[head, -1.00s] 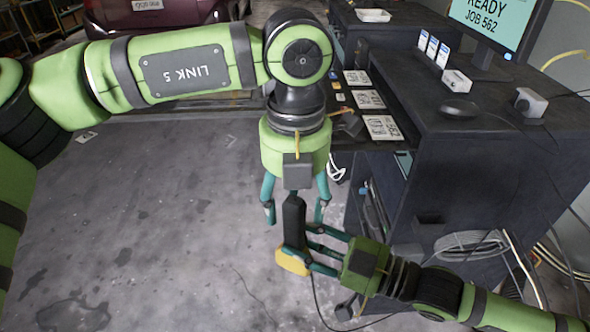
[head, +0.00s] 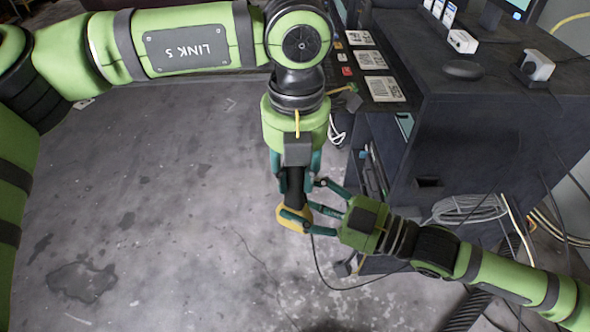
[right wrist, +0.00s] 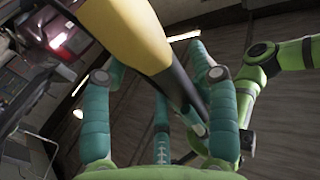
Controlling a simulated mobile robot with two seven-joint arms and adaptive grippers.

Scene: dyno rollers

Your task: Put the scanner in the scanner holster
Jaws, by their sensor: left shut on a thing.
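The scanner (head: 291,222) has a yellow head and a black handle, and hangs head down in the middle of the head view. My left gripper (head: 295,188) is shut on the upper handle from above. My right gripper (head: 312,200) is at the scanner's right side with its fingers spread. A small dark bracket (head: 428,182) on the side of the dark cabinet may be the holster; I cannot tell for sure.
The dark cabinet (head: 470,130) stands at the right, with a mouse (head: 463,69) and a white-faced device (head: 537,65) on top. A coiled grey cable (head: 470,209) hangs on its side. A thin cable runs from the scanner. The concrete floor (head: 130,190) at left is clear.

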